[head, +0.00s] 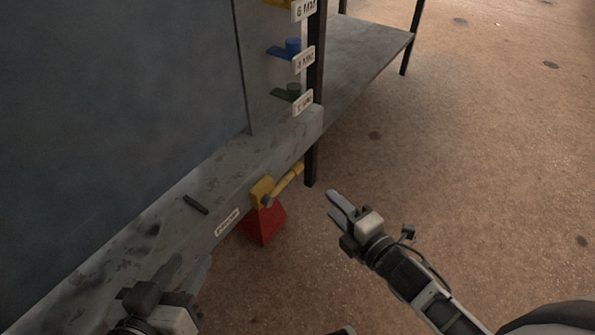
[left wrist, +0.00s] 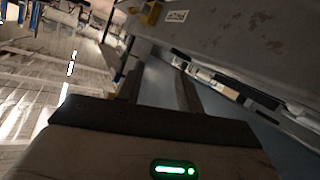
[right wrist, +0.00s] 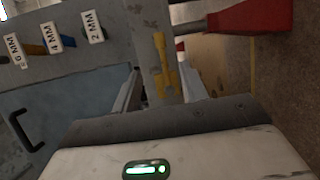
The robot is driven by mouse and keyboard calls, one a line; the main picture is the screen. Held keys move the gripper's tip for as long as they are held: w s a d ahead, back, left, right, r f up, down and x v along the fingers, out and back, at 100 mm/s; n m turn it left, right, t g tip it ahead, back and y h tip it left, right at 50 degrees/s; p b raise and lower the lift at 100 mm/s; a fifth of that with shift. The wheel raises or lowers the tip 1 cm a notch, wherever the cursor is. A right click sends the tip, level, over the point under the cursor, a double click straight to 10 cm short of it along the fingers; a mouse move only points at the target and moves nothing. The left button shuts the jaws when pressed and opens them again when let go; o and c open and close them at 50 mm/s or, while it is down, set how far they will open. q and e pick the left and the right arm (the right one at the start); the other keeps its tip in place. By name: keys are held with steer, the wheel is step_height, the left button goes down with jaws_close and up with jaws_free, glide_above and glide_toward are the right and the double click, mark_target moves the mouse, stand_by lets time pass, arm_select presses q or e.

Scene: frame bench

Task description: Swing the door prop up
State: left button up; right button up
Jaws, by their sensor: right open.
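A yellow lever (head: 288,182) sticks out from a yellow block on the bench's front edge, beside a small white label (head: 227,222). A red wedge-shaped piece (head: 263,224) shows just below it. I cannot tell which of these parts belong to the door prop. In the right wrist view the yellow lever (right wrist: 164,65) lies beyond the fingertips, and the red piece (right wrist: 255,17) is at the upper right. My right gripper (head: 338,204) is open and empty, to the right of the lever and apart from it. My left gripper (head: 188,272) is open and empty near the bench front, lower left.
The grey bench top (head: 150,232) carries a dark handle-like bar (head: 195,204). A blue panel (head: 120,110) rises behind it. An upright panel has coloured pegs and size labels (head: 303,60). A lower shelf (head: 360,55) stands beyond. The brown floor at right is clear.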

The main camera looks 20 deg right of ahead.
mark_target(299, 172)
steer(key=b+x, duration=0.4)
steer(key=x, duration=1)
arm_select(q)
steer(key=shift+w+d+r+n+t+h, duration=0.15)
steer(key=shift+d+r+n+t+h, duration=0.45)
steer(key=shift+d+r+n+h, duration=0.15)
steer(key=shift+a, duration=0.1)
arm_select(e)
jaws_close()
